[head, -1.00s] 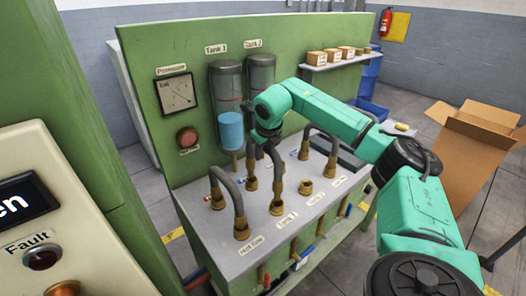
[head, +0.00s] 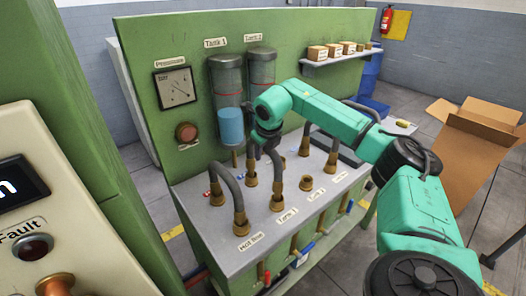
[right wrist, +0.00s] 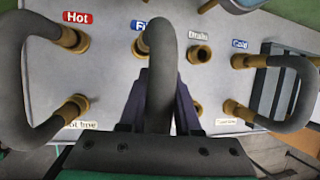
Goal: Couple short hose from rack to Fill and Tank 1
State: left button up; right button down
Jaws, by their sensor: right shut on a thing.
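The short grey hose (head: 275,164) stands arched over the panel's bench. One end meets the brass Tank 1 fitting (head: 277,200) at the front; the other reaches down at the brass Fill fitting (head: 250,179) behind. Whether either end is fully seated I cannot tell. My right gripper (head: 266,140) is shut on the hose near its arch. In the right wrist view the hose (right wrist: 161,75) lies between the fingers of the gripper (right wrist: 160,104), over the Fill fitting (right wrist: 142,48). The Tank 1 end is hidden there. My left gripper is not in view.
Another hose (head: 229,181) joins Hot and Hot line on the left; one (right wrist: 302,95) joins the Cold fittings on the right. The Drain fitting (right wrist: 200,55) and Tank 2 fitting (head: 306,184) are bare. A shelf (head: 343,57) with small boxes is on the green panel.

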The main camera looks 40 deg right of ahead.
jog(key=shift+f+b, duration=0.7)
jog(key=shift+f, duration=0.2)
jog(key=c, duration=0.5)
grip_release()
jog(key=b+v, duration=0.2)
jog(key=v, duration=1.2)
jog(key=shift+s+a+r, duration=0.1)
jog(key=shift+s+r, duration=0.1)
jog(key=shift+r, duration=0.05)
